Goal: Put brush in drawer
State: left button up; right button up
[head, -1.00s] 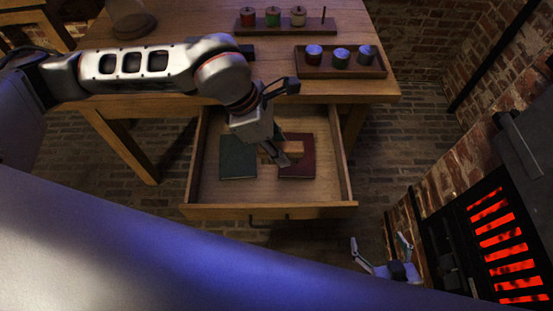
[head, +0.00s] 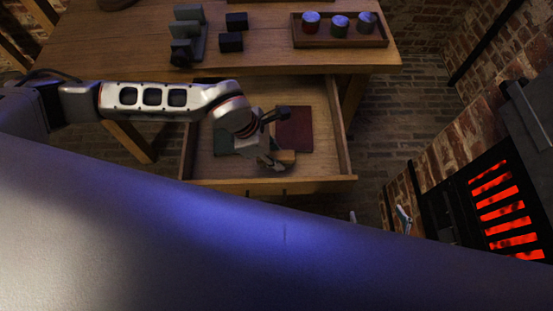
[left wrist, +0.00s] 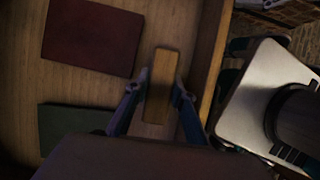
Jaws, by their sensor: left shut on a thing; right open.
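The brush, seen as a plain wooden block (head: 287,157), is held in my left gripper (head: 274,159) inside the open drawer (head: 320,185), near its front wall. I cannot tell whether the brush touches the drawer floor. Bristles are not visible. My right gripper (head: 403,218) is open at the lower right, partly hidden behind my body, away from the drawer.
A dark red book (head: 295,128) and a green book (head: 222,140), partly hidden by my arm, lie flat in the drawer. The tabletop (head: 130,50) above carries several dark blocks and a tray (head: 345,42) of three jars. A glowing stove (head: 495,205) stands right.

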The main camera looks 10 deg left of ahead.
pick_arm(q)
notch_tip(320, 180, down, 3)
jog(key=shift+r, duration=0.15)
jog(key=o, duration=1)
jog(key=shift+o, duration=0.2)
